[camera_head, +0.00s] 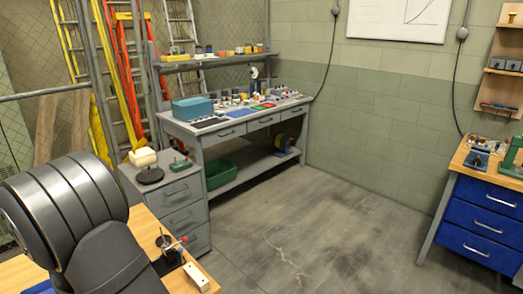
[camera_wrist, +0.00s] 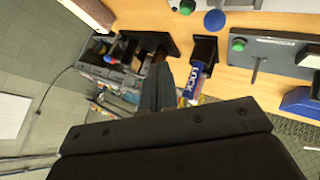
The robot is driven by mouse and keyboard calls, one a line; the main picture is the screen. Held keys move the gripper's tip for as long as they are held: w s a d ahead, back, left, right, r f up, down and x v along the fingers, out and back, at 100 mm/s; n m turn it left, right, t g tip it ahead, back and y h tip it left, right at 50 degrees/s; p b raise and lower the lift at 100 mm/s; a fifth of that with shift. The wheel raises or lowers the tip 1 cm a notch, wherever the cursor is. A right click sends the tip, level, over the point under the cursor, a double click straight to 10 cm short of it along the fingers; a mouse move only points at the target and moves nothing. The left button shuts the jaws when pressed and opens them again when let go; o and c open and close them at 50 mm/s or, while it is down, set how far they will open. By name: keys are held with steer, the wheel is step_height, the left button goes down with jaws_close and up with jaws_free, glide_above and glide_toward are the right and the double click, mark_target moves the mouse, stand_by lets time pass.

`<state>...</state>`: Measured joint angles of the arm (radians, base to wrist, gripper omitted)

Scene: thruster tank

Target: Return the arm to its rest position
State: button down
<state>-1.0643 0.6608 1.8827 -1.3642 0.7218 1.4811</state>
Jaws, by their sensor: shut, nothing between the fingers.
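My gripper (camera_wrist: 158,70) shows in the wrist view, its dark fingers together with nothing between them. It points toward the wooden worktop (camera_wrist: 260,25), which appears tilted in that view. The fingers look apart from the things on it, though the gap is hard to judge. A blue padlock-like piece with lettering (camera_wrist: 194,84) is just right of the fingers, by a black stand (camera_wrist: 205,50). In the head view a large dark segmented part of my arm fills the lower left, over the worktop (camera_head: 145,222). The gripper itself is hidden there.
The worktop carries a grey panel with a lever and green button (camera_wrist: 275,55), a blue round knob (camera_wrist: 214,20) and a white block (camera_head: 195,277). A grey drawer unit (camera_head: 180,195), cluttered bench (camera_head: 240,122) and blue cabinet (camera_head: 485,215) stand around clear floor (camera_head: 320,220).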

steer(key=w+d+r+m+g+h, duration=0.2)
steer(key=d+m+g, duration=0.5)
steer(key=m, duration=0.4)
steer(key=shift+w+d+r+m+g+h, duration=0.35)
steer(key=shift+w+d+r, duration=0.25)
steer(key=shift+w+d, duration=0.2)
steer(key=shift+a, duration=0.1)
steer(key=shift+s+a+n+t+y, duration=0.15)
steer(key=shift+s+a+n+t, duration=0.15)
steer(key=shift+a+n+t, duration=1)
steer(key=shift+s+a+n+t+y, duration=0.25)
steer(key=shift+a+n+t, duration=0.45)
steer(key=shift+n, duration=0.95)
steer(key=shift+s+a+n+t+y, duration=0.1)
steer(key=shift+s+a+n+t, duration=0.25)
steer(key=shift+a+n+t, duration=0.75)
steer(key=shift+d+n, duration=0.3)
steer(key=shift+n, duration=0.1)
